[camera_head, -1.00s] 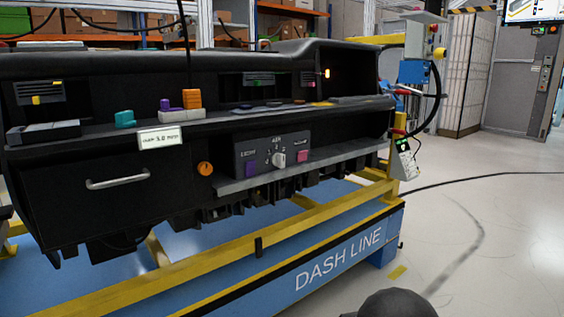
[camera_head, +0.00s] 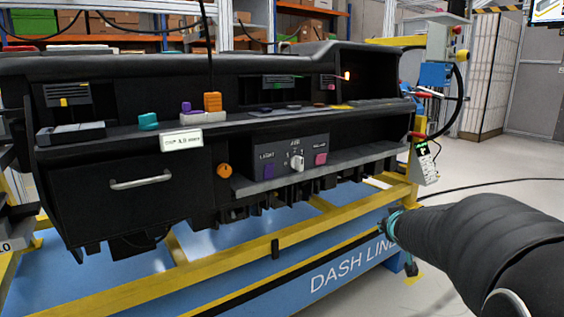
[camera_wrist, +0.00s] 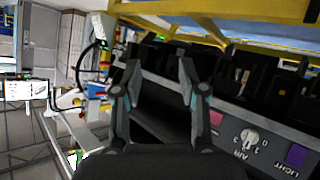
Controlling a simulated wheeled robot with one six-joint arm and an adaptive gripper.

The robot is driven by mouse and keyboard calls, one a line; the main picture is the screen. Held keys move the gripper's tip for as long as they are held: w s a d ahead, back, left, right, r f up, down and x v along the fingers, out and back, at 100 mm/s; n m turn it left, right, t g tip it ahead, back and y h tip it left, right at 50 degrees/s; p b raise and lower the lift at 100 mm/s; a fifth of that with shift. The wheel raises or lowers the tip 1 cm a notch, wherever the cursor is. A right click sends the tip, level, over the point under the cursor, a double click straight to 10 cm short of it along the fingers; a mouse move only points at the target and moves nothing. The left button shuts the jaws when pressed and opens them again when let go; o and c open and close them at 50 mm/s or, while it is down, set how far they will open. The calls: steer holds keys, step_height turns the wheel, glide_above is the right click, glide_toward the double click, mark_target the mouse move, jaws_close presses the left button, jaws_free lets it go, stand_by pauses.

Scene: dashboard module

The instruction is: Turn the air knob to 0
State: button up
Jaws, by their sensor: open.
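The air knob (camera_head: 297,161) is a small white knob on a dark control panel (camera_head: 275,146) in the dashboard's front. A purple button (camera_head: 268,172) labelled LIGHT is left of it and a pink button (camera_head: 320,159) is right of it. The knob's exact setting is too small to tell. In the wrist view, which is turned over, the knob (camera_wrist: 249,138) shows at the lower right with numbers around it. My gripper (camera_wrist: 160,68) is open and empty, its fingers left of the knob and apart from it. In the head view my arm reaches in from the right.
The dashboard sits on a yellow and blue DASH LINE frame (camera_head: 340,272). A ledge (camera_head: 350,160) juts out by the panel. An orange knob (camera_head: 224,170) and a drawer handle (camera_head: 140,182) are to the left. A hanging control box (camera_head: 427,165) is at the right.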

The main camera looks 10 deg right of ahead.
steer(key=w+a+r+n+t+y, duration=0.2)
steer(key=w+r+t+y, duration=0.1)
steer(key=w+r, duration=0.15)
steer(key=n+t+y, duration=0.1)
steer(key=n+y, duration=0.3)
steer(key=y, duration=0.6)
glide_toward(302, 161)
steer(key=x, duration=1)
steer(key=shift+f, duration=0.1)
steer(key=shift+s+d, duration=0.1)
jaws_close()
